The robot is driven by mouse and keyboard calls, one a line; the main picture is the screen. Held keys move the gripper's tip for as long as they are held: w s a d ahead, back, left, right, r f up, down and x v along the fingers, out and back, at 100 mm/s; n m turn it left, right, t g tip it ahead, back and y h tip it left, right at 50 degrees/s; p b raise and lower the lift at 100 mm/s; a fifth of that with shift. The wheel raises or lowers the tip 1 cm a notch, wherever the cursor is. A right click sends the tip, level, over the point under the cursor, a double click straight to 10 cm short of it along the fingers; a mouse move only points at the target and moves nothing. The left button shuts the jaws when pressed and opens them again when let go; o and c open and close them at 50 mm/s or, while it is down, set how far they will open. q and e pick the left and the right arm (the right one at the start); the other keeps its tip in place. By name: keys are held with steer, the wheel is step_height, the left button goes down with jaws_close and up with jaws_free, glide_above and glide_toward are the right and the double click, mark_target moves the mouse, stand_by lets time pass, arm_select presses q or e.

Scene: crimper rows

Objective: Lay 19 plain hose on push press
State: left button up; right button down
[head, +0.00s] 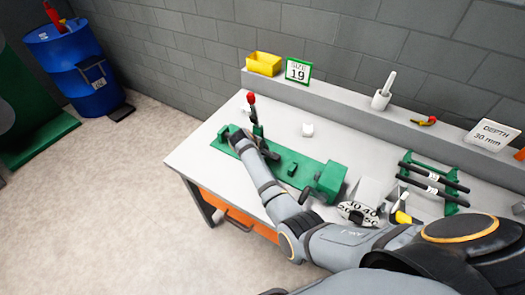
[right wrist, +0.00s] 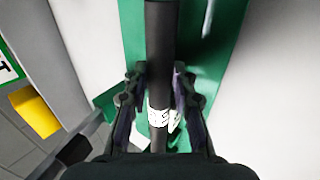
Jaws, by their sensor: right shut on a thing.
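My right gripper (right wrist: 160,100) is shut on a black hose (right wrist: 161,45) with a white label, whose print I cannot read for certain. The hose runs lengthwise away from the jaws above a green surface; whether it touches that surface is unclear. In the head view my right gripper (head: 242,144) is at the left part of the long green push press (head: 310,175), beside the upright lever with a red knob (head: 251,98). The hose is mostly hidden there by my gripper and arm. My left gripper is not in view.
A green rack (head: 448,208) holds black labelled hoses (head: 430,172) at the right. A green-framed card reading size 19 (head: 298,70) and a card reading depth 30 mm (head: 494,137) stand on the ledge with a yellow bin (head: 263,63). A numbered dial (head: 358,212) lies near my arm.

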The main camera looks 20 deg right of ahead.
steer(key=c, duration=1)
jaws_free()
step_height(320, 180, up, 10)
